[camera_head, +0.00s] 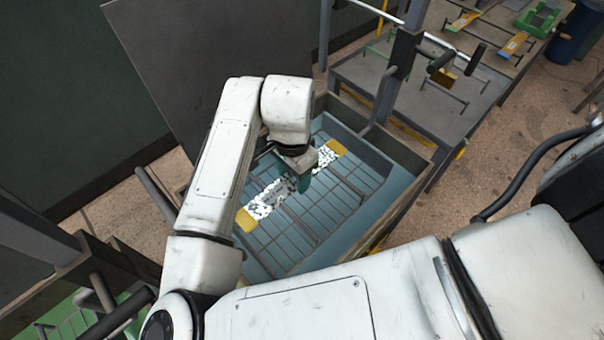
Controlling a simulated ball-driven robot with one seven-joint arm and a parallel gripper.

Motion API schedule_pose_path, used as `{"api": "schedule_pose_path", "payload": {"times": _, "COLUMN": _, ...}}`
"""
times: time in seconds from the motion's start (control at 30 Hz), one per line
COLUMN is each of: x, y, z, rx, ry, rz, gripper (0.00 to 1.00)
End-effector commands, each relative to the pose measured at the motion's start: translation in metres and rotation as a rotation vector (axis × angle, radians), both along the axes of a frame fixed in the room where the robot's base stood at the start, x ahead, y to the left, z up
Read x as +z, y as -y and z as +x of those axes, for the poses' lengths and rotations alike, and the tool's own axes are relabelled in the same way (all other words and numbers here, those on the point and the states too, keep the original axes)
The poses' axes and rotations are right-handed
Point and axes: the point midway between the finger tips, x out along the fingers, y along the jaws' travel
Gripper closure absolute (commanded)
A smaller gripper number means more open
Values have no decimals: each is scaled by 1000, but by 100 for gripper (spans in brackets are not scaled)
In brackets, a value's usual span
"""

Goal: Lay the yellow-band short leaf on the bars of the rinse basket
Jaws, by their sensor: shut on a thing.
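The short leaf (265,199) is a flat speckled white strip with a yellow band at each end. It lies diagonally across the picture, over the barred floor of the rinse basket (285,237). My gripper (303,183) is shut on the leaf near its middle, and the arm's wrist hides part of that stretch. The basket sits inside a blue-grey tank with a wooden rim (400,222). From this angle I cannot tell whether the leaf touches the bars or is held just above them.
A grey upright panel (195,60) stands behind the tank on the left. A bench (430,85) with posts and handles stands at the upper right, with yellow-ended leaves (513,45) and a green tray (538,18) beyond. A blue bin (575,35) stands at the far right.

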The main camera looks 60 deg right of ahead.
Motion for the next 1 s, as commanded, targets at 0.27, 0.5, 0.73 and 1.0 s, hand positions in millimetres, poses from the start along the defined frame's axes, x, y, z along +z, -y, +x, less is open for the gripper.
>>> {"api": "schedule_pose_path", "payload": {"times": 0.27, "x": -43, "y": 40, "z": 8, "rx": -2, "ry": 2, "rz": -2, "gripper": 96}}
{"api": "schedule_pose_path", "payload": {"times": 0.5, "x": -55, "y": 53, "z": 11, "rx": 0, "ry": 2, "rz": -2, "gripper": 96}}
{"api": "schedule_pose_path", "payload": {"times": 0.73, "x": -70, "y": 63, "z": 12, "rx": -1, "ry": 2, "rz": -2, "gripper": 96}}
{"api": "schedule_pose_path", "payload": {"times": 1.0, "x": -96, "y": 61, "z": 13, "rx": 1, "ry": 2, "rz": -2, "gripper": 96}}
